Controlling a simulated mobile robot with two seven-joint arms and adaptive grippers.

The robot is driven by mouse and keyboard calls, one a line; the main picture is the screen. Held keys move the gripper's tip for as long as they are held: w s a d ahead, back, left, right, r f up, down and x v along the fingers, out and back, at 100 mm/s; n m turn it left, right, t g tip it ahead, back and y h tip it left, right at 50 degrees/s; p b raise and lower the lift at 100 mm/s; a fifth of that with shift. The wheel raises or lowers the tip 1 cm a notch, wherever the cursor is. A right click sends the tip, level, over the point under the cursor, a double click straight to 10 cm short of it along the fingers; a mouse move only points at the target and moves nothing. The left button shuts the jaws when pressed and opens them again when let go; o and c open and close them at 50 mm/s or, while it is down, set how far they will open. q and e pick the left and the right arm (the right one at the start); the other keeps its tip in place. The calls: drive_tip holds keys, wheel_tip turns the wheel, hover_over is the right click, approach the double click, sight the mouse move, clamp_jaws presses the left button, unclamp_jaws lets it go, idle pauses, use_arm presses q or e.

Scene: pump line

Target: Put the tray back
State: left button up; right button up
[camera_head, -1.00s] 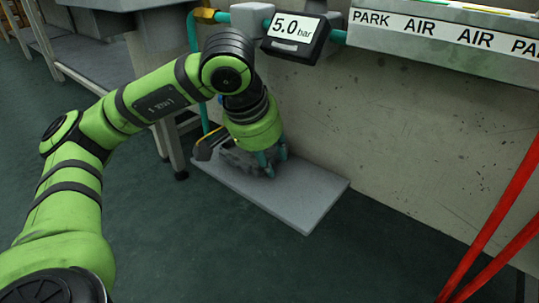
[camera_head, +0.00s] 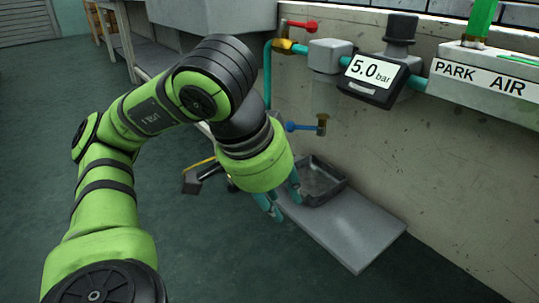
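The tray (camera_head: 311,190) is a shallow dark grey square pan, partly hidden by my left gripper. It sits at the back left end of a flat light grey slab (camera_head: 352,228) low beside the wall. My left gripper (camera_head: 284,204) hangs at the tray's near left side, pointing down. Its two teal fingers are apart, with no object visible between them. Whether the nearer finger touches the tray's rim cannot be told. My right gripper is out of view.
A valve with a blue handle (camera_head: 302,127) juts from the wall above the tray. Higher up are a red-handled valve (camera_head: 298,25), a gauge reading 5.0 bar (camera_head: 374,75) and a labelled grey box (camera_head: 488,80). The floor (camera_head: 220,265) in front is clear.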

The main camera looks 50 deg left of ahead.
use_arm(q)
drive_tip(key=shift+s+b, duration=0.5)
drive_tip(key=shift+s, duration=0.45)
